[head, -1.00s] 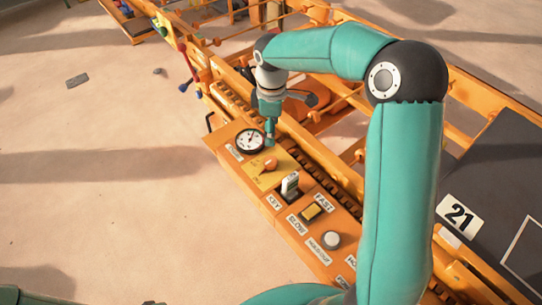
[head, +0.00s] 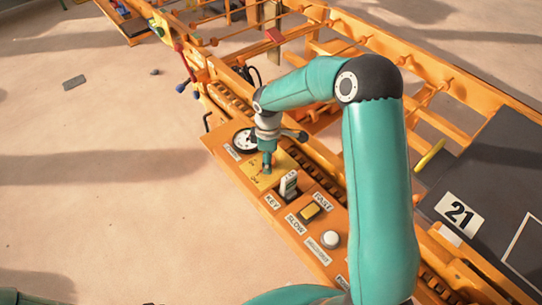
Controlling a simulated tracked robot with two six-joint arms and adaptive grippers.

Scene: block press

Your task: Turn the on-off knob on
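The on-off knob, seen earlier as an orange-red knob, sits on a yellow plate (head: 257,181) on the orange control panel (head: 228,157). It is now almost wholly hidden behind my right gripper (head: 267,171). That gripper points down with its fingertips right at the knob's place. I cannot tell whether its fingers touch or grip the knob, or how the knob is turned. My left gripper is out of view.
A round dial (head: 241,141) is partly covered by my gripper on the far side. Orange rails lie behind; open floor is left.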

